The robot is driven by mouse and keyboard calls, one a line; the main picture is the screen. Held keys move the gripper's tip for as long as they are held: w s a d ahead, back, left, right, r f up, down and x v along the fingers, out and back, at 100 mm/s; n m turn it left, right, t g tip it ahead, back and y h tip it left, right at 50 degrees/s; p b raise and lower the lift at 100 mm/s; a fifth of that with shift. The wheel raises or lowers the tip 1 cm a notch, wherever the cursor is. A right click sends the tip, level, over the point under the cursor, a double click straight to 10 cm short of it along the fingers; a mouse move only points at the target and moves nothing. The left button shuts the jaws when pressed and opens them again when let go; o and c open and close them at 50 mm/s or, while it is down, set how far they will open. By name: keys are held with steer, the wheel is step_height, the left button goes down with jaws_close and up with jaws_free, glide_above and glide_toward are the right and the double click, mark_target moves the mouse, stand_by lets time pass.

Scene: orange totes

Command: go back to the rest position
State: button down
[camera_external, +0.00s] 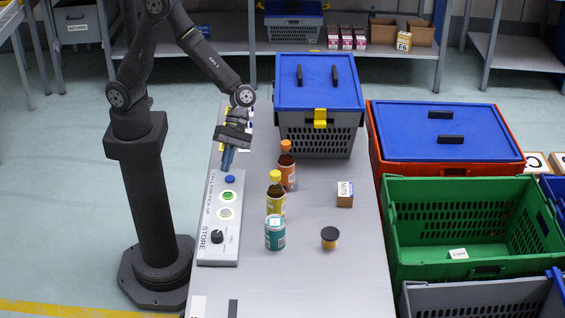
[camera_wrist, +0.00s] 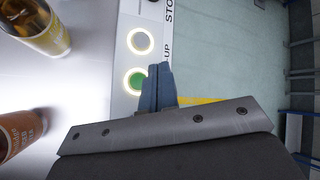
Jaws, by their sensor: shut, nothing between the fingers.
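My gripper (camera_external: 228,158) is shut and empty. It points down just above the far end of the control panel (camera_external: 219,250), close to the blue button (camera_external: 230,179). I cannot tell whether the fingertips touch the panel. In the wrist view the closed blue fingers (camera_wrist: 158,86) lie beside the green button (camera_wrist: 137,80), with a white button (camera_wrist: 140,41) beyond it. The external view also shows the green button (camera_external: 229,195), the white button (camera_external: 226,213) and a black knob (camera_external: 217,236) on the panel.
A grey crate with a blue lid (camera_external: 318,85) stands at the back. A red tote (camera_external: 376,150) and a green tote (camera_external: 391,240) stand to the right.

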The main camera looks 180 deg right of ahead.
steer(key=w+r+m+g+y, duration=0.25)
steer(key=w+m+g, duration=0.65)
steer(key=m, duration=1.4)
steer(key=r, duration=0.5)
steer(key=shift+d+r, duration=0.3)
steer(key=shift+r, duration=0.05)
